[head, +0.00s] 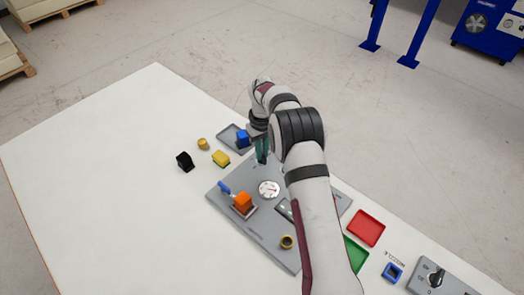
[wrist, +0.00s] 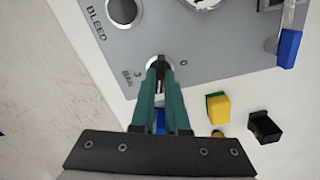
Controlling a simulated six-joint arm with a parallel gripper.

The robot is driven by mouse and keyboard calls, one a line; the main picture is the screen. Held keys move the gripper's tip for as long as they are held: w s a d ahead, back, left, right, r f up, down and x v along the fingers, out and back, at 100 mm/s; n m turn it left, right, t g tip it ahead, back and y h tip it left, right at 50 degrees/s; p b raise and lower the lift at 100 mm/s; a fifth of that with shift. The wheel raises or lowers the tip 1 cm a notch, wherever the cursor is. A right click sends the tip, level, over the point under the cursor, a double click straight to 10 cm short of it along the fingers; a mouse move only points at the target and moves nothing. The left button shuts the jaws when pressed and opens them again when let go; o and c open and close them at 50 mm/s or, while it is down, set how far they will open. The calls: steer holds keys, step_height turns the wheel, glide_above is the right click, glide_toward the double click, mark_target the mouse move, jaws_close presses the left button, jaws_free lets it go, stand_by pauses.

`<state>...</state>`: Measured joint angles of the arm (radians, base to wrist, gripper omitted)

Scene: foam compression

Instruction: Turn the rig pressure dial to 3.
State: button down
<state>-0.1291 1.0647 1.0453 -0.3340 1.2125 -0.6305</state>
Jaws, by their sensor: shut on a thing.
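The rig (head: 232,222) is a grey plate on the white table, with a round white gauge (head: 269,188) near its middle. My gripper (head: 262,158) reaches down at the plate's far corner. In the wrist view, its green fingers (wrist: 160,68) are shut on the small black pressure dial (wrist: 160,59), which sits on a pale disc. A "3" and "BAR" are printed left of the dial and a "0" right of it. The fingers cover much of the dial, so I cannot tell exactly where it points.
An orange block (head: 243,201) and blue lever (head: 224,187) are on the rig, with a brass ring (head: 287,241) nearer. Yellow (head: 221,158) and black (head: 185,161) blocks stand left. A blue cube (head: 242,138) is on a grey tray. Red (head: 366,228) and green (head: 356,254) trays lie right.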

steer(key=m, duration=1.3)
steer(key=shift+m, duration=0.3)
stand_by(0.3)
steer(key=c, duration=0.9)
jaws_free()
steer(key=shift+r, duration=0.1)
step_height(320, 180, up, 16)
steer(key=shift+f, duration=0.15)
